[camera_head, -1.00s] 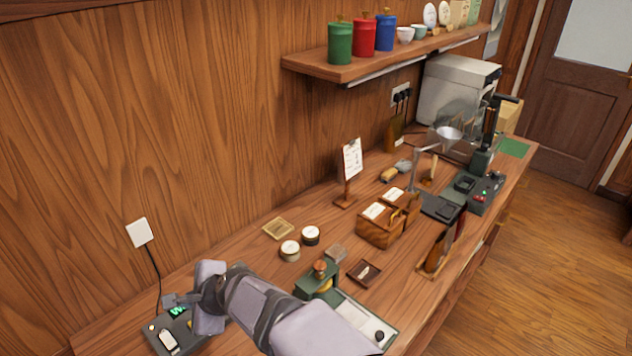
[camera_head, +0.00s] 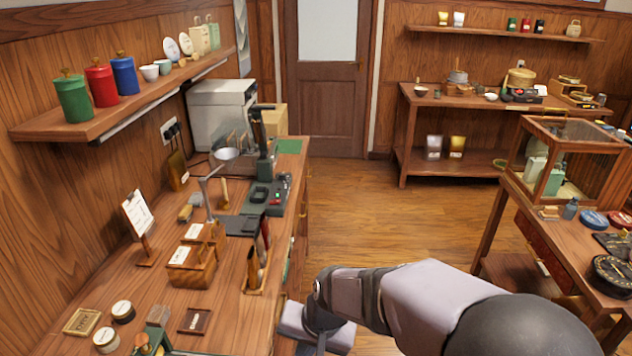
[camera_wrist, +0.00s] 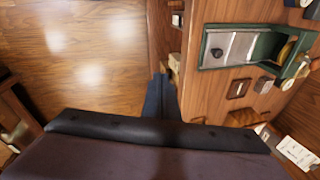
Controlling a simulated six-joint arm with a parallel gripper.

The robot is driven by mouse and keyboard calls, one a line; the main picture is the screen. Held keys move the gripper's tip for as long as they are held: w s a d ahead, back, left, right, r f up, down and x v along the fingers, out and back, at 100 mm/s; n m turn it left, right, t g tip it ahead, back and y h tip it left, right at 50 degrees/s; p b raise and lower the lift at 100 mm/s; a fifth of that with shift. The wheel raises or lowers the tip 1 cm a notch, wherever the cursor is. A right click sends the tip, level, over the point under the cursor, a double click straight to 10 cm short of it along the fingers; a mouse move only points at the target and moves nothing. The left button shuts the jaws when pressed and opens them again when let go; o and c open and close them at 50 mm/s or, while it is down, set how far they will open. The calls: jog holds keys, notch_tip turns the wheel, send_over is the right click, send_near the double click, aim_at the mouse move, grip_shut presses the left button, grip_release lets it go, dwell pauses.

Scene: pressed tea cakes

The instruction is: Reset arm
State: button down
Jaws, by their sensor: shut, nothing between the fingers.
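My gripper (camera_wrist: 160,97) shows in the wrist view as dark fingers closed together with nothing between them. It appears against the front edge of the wooden workbench (camera_wrist: 222,112) and the floor. In the head view my arm reaches in from the lower right and bends beside the front of the workbench (camera_head: 225,322); the fingertips are hidden there. On the bench, a green press device (camera_wrist: 262,48) with a pale plate and a small dark tray (camera_wrist: 239,88) lie to the right of the fingers.
Wooden card boxes (camera_head: 192,272), a sign stand (camera_head: 137,216) and a green-based machine (camera_head: 268,195) stand on the bench. A display case (camera_head: 565,150) stands on a table at the right. Open floor (camera_head: 375,215) lies between bench and table.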

jog(key=s+d+f+n+h, duration=0.1)
jog(key=s+d, duration=0.4)
jog(key=d, duration=0.5)
jog(key=s+d+f+n+g+h, duration=0.1)
jog(key=s+d, duration=0.4)
jog(key=d, duration=0.5)
jog(key=shift+s+d+g+h, duration=0.2)
jog(key=shift+s+g+h, duration=0.1)
jog(key=shift+h, duration=0.1)
